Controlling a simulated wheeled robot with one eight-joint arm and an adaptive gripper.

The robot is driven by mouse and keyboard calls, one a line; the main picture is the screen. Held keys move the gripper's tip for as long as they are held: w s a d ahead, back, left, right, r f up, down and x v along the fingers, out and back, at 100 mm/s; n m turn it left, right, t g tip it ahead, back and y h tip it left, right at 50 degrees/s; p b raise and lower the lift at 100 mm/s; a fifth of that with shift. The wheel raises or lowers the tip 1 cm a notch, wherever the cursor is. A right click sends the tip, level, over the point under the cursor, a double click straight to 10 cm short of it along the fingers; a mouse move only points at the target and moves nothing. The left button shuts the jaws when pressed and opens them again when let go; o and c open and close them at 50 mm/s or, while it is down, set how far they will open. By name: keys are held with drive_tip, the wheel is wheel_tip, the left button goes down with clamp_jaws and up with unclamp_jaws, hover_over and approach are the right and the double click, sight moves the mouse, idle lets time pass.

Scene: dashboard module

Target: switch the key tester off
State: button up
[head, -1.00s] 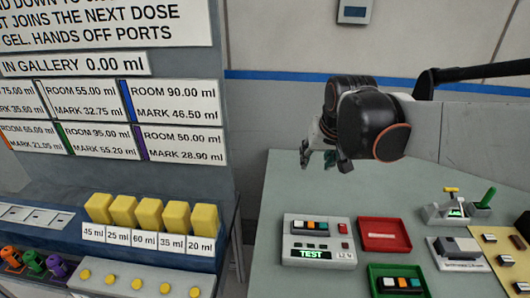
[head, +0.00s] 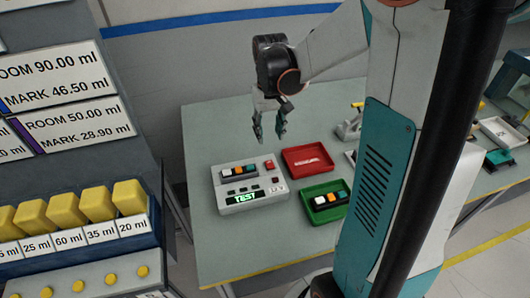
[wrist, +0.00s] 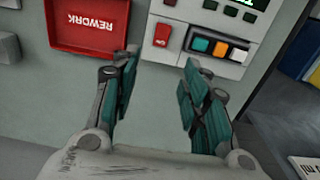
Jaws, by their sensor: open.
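The key tester (head: 230,207) is a pale grey box on the bench. Its lit green display (head: 245,197) reads TEST. A row of white, orange and teal keys (head: 238,171) sits on its top, and a red switch (head: 268,164) is at its back right corner. In the wrist view the red switch (wrist: 162,35) stands next to the keys (wrist: 220,48). My gripper (head: 269,132) is open and empty, pointing down above the bench behind the tester. In the wrist view the open fingers of my gripper (wrist: 160,65) are either side of the switch's line, apart from it.
A red tray marked REWORK (head: 308,160) lies right of the tester. A green tray (head: 312,214) with keys in it lies in front of that. A dosing rack with yellow blocks (head: 95,202) stands at the left. My arm hides part of the bench at right.

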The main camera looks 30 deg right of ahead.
sight(269, 162)
wheel_tip(269, 162, down, 12)
drive_tip(key=b, duration=0.3)
drive_tip(key=shift+r, duration=0.2)
clamp_jaws()
